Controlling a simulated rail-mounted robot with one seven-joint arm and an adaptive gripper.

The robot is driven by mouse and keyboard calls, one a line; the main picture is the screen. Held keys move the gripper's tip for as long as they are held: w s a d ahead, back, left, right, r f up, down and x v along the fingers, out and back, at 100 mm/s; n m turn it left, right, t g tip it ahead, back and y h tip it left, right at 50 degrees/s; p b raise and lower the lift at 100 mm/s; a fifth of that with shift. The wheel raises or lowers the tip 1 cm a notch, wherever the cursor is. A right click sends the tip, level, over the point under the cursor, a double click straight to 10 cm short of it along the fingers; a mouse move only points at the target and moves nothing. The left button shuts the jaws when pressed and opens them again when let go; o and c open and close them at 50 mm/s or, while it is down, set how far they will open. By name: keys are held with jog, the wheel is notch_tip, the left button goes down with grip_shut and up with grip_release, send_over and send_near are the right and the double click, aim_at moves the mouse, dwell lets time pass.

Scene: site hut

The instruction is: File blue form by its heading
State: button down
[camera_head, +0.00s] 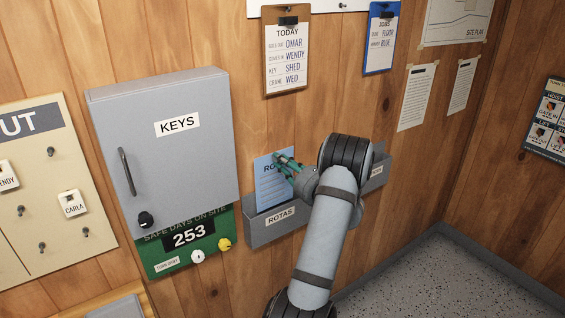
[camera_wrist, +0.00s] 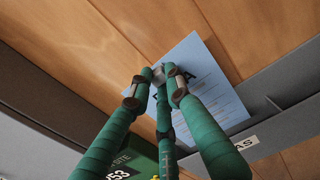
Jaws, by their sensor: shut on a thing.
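The blue form (camera_head: 268,188) stands nearly upright against the wall, its heading starting "RO", the rest covered by my fingers. My gripper (camera_head: 283,162) is shut on its upper part. In the wrist view the green fingers (camera_wrist: 160,80) pinch the form (camera_wrist: 222,92) near its heading. Its lower edge is at the mouth of the grey wall pocket labelled ROTAS (camera_head: 262,232); how deep it sits inside I cannot tell. Another pocket (camera_head: 377,172) to the right has a label too small to read; my arm hides the stretch between.
A grey KEYS cabinet (camera_head: 160,150) juts from the wall just left of the form. A green safety board (camera_head: 175,255) hangs below it. TODAY (camera_head: 290,60) and JOBS (camera_head: 379,45) clipboards hang above. The wall around the right-hand notices (camera_head: 416,97) is clear.

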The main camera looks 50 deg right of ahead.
aim_at(276, 180)
jog(key=shift+f, duration=0.1)
jog(key=shift+f+b, duration=1.4)
jog(key=shift+b, duration=0.15)
jog(key=shift+f, duration=0.1)
jog(key=shift+f+b, duration=1.45)
jog(key=shift+b, duration=0.1)
jog(key=shift+f+b, duration=1.6)
jog(key=shift+r, duration=0.1)
jog(key=c, duration=1.6)
grip_release()
